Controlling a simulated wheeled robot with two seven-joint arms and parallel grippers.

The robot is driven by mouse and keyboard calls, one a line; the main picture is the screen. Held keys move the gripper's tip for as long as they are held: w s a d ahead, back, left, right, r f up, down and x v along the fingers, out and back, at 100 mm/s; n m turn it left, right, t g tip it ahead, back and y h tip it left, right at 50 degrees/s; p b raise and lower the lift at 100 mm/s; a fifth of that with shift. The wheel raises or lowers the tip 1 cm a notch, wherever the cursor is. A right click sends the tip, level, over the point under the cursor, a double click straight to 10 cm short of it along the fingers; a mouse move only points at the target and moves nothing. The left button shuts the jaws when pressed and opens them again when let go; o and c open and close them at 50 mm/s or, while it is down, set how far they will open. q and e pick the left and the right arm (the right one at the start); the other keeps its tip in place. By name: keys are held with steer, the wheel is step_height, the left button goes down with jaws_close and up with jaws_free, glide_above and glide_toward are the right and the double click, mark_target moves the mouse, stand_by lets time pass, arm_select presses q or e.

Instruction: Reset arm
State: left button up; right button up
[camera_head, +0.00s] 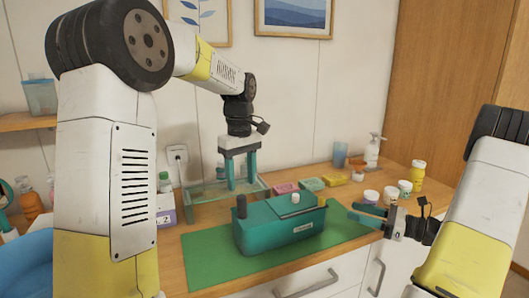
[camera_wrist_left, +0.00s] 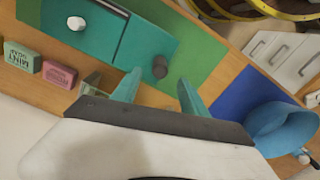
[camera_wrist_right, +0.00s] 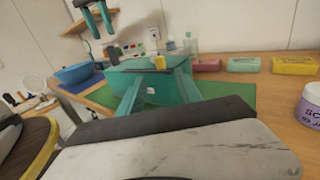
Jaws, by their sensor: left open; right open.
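My left gripper (camera_head: 240,172) points down above the counter, behind the teal box and over a clear glass tray (camera_head: 203,195). Its jaws are open and empty, and they also show in the left wrist view (camera_wrist_left: 160,90). My right gripper (camera_head: 375,213) is at the counter's front right, beside the teal box (camera_head: 275,235). It is open and empty, and its fingers show in the right wrist view (camera_wrist_right: 158,92) with the box beyond them. The teal box stands on a green mat (camera_head: 195,250), with a dark cylinder (camera_head: 241,206) at its left end.
Pink, green and yellow soap bars (camera_wrist_right: 245,64) lie at the back of the counter. Several jars (camera_head: 405,188), a blue cup (camera_head: 340,154) and a pump bottle (camera_head: 373,150) stand at the right. A blue bowl (camera_wrist_left: 283,128) sits at the far left of the counter. The mat's left part is clear.

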arm_select(q)
step_height(320, 180, up, 2)
steer(key=shift+r, duration=0.55)
arm_select(e)
steer(key=s+a+r+n+g+h, duration=0.2)
steer(key=s+a+r+n+g, duration=0.25)
steer(key=a+n, duration=0.2)
steer(key=s+a+r+n+g+h, duration=0.2)
steer(key=s+a+r+n+g, duration=0.3)
steer(key=a, duration=0.3)
arm_select(q)
steer(key=s+a+m+t+h, duration=0.1)
steer(key=s+a+m+t, duration=0.2)
steer(key=s, duration=0.8)
steer(key=s+a+m+t+h, duration=0.1)
steer(key=s+a+m+t, duration=0.2)
steer(key=s, duration=0.9)
steer(key=shift+a+r+m, duration=0.15)
steer(key=shift+a+m, duration=0.75)
steer(key=shift+m, duration=0.3)
arm_select(e)
steer(key=s+r+n+t+h, duration=0.2)
steer(key=s+n+t+h, duration=0.1)
steer(key=s+n, duration=0.3)
steer(key=s+r+n+t+h, duration=0.3)
steer(key=s+n+h, duration=0.3)
steer(key=n, duration=0.1)
steer(key=shift+s+d, duration=0.25)
steer(key=shift+s, duration=0.05)
